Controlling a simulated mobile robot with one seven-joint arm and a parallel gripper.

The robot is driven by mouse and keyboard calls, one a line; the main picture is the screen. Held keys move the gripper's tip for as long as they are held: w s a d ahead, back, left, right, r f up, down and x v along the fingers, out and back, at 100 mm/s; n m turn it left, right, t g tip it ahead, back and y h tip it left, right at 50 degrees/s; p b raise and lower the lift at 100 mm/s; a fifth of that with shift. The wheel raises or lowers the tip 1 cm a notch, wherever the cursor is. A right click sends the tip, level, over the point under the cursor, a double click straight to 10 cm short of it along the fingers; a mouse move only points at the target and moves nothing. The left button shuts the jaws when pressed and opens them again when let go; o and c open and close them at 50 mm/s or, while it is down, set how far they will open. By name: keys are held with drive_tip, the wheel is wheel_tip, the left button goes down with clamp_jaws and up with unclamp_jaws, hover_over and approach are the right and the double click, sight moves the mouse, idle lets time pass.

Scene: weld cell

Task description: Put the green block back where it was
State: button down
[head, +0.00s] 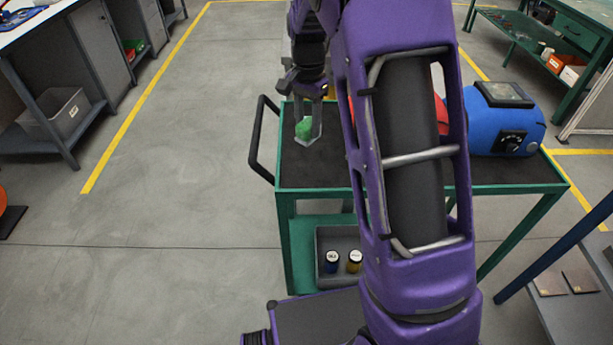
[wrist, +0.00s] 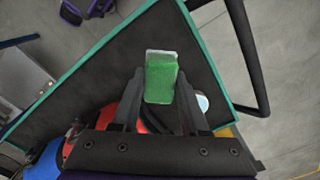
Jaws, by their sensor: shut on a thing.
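The green block (head: 304,129) is held between the fingers of my gripper (head: 309,118), over the left part of the cart's dark top (head: 320,170). In the wrist view the green block (wrist: 160,80) sits between the two fingers, with a pale grey-white face at its far end. My gripper (wrist: 158,92) is shut on it. I cannot tell whether the block touches the cart top. My arm hides the middle of the cart top in the head view.
A blue machine (head: 500,122) stands on the cart's right part, with a red thing (wrist: 117,118) beside it. A black handle (head: 257,150) sticks out at the cart's left. A grey bin (head: 327,240) with jars is on the lower shelf.

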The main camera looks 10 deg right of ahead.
drive_tip(key=shift+w+f+m, duration=0.15)
drive_tip(key=shift+f+m, duration=0.05)
drive_tip(key=shift+m, duration=0.2)
drive_tip(key=shift+f, duration=0.2)
wheel_tip(320, 180, down, 9)
drive_tip(key=shift+f+b, duration=0.15)
drive_tip(key=shift+b, duration=0.8)
drive_tip(key=shift+f, duration=0.1)
drive_tip(key=shift+c, duration=2.1)
unclamp_jaws()
wheel_tip(320, 180, up, 12)
drive_tip(key=shift+r+p, duration=0.15)
drive_tip(key=shift+p, duration=0.85)
